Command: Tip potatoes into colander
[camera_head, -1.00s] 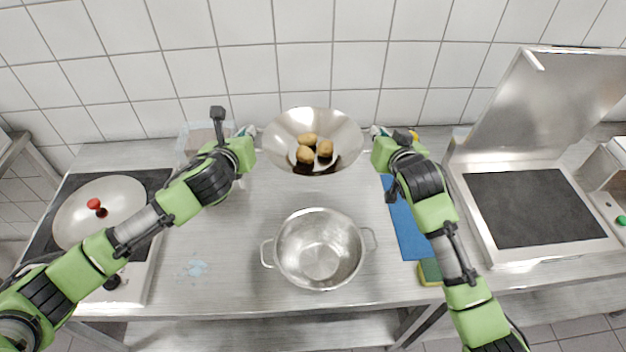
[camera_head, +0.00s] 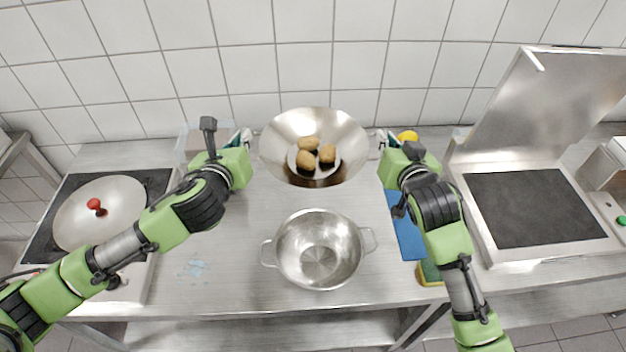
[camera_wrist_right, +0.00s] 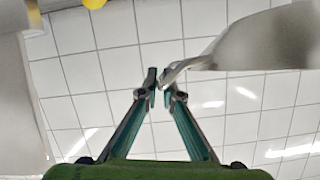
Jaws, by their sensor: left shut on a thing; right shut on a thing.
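A wide metal pan (camera_head: 277,147) with several brown potatoes in its bottom, one of them a front potato (camera_head: 306,160), is held above the back of the counter, near the wall. My left gripper (camera_head: 247,135) is shut on its left handle. My right gripper (camera_head: 381,138) is shut on its right handle; in the right wrist view the fingertips (camera_wrist_right: 163,85) close on the handle at the pan's edge (camera_wrist_right: 260,45). The empty two-handled metal colander (camera_head: 319,250) stands on the counter in front of the pan.
A lidded pan (camera_head: 80,222) sits on a hob at left. A blue cloth or board (camera_head: 408,232) and a sponge (camera_head: 430,273) lie right of the colander. A yellow object (camera_head: 408,135) is behind my right gripper. An open-lidded appliance (camera_head: 535,205) stands at right.

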